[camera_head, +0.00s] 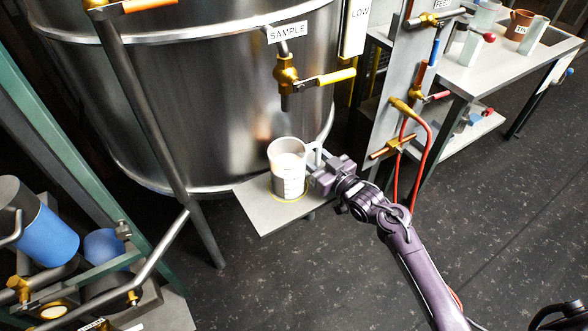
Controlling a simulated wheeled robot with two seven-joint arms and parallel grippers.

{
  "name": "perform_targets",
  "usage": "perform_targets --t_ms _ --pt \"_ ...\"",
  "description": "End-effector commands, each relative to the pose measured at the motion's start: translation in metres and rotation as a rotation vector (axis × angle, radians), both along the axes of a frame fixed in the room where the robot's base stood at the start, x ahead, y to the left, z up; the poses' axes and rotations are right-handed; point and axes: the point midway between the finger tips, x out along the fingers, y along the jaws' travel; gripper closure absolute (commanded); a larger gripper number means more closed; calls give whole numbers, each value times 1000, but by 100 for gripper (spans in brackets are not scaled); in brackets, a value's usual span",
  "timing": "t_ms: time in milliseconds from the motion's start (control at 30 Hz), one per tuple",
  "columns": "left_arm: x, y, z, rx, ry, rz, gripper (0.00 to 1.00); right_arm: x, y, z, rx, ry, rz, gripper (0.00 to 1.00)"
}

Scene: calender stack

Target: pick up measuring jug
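The measuring jug (287,173) is a whitish, translucent cup with dark markings and a handle on its right side. It stands upright on a small grey shelf (262,215) on the front of the large steel tank. My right gripper (316,174) comes in from the lower right and is at the jug's handle (315,152). The fingertips are small and partly hidden against the handle, so I cannot tell whether they are closed on it. My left gripper is not in view.
The steel tank (200,110) fills the upper left. A brass sample valve with a yellow lever (325,79) is above the jug. A grey post with red hoses (427,150) stands to the right. A side table (490,70) holds a brown mug and containers.

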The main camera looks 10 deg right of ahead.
Motion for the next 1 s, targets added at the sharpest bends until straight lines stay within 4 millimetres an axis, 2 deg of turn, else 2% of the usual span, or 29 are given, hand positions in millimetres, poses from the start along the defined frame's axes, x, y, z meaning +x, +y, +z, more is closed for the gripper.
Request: perform_targets --t_ms 233,533,1000 --pt "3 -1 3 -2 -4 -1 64 1 1 0 0 1 0 62" --pt "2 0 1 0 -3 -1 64 1 1 0 0 1 0 100" --pt "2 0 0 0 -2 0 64 2 1 2 2 -4 -1 100"
